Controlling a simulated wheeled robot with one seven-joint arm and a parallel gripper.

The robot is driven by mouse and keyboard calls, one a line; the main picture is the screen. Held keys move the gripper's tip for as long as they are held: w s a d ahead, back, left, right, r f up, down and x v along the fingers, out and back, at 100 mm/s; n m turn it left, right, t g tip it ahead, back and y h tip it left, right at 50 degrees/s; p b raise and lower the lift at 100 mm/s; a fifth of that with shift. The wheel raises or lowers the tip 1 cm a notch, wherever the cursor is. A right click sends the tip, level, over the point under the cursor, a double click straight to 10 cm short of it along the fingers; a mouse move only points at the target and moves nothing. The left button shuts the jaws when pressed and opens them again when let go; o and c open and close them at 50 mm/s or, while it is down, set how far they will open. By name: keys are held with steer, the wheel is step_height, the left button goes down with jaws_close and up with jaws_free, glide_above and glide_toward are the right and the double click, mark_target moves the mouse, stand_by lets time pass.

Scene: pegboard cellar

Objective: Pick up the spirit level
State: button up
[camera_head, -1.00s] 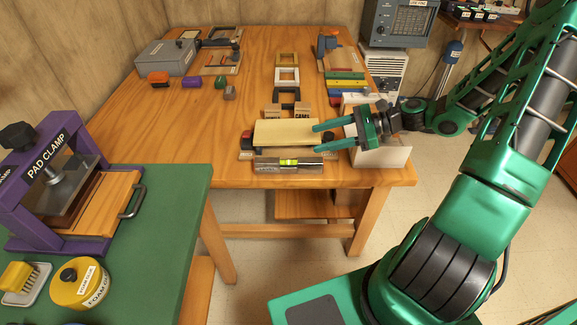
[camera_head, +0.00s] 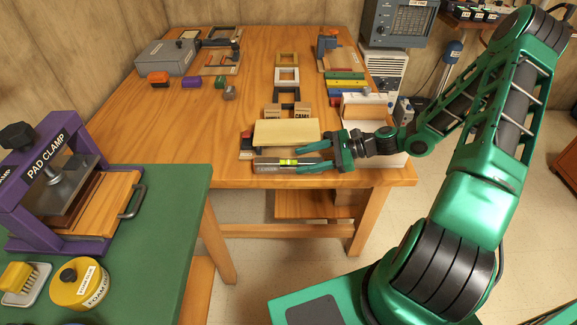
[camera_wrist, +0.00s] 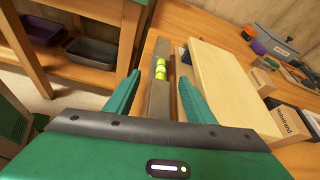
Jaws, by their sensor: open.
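The spirit level (camera_head: 272,162) is a grey bar with a yellow-green vial, lying along the front edge of the wooden table (camera_head: 215,150). My gripper (camera_head: 305,160) is open at its right part, with one finger on each side of the bar. In the wrist view the level (camera_wrist: 160,85) runs between the two green fingers of my gripper (camera_wrist: 160,95), with its vial just beyond the fingertips. I see a gap on the left side; the right finger is close to the bar and contact cannot be told.
A pale wooden board (camera_head: 286,132) lies right behind the level, close to the far finger. Stacked coloured bars (camera_head: 345,85) and small blocks stand farther back. A green-topped bench (camera_head: 170,215) with a purple pad clamp (camera_head: 50,180) is at left. The table's left middle is clear.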

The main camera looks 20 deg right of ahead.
mark_target(289, 165)
steer(key=shift+x, duration=1.25)
jaws_close()
steer(key=shift+r, duration=0.15)
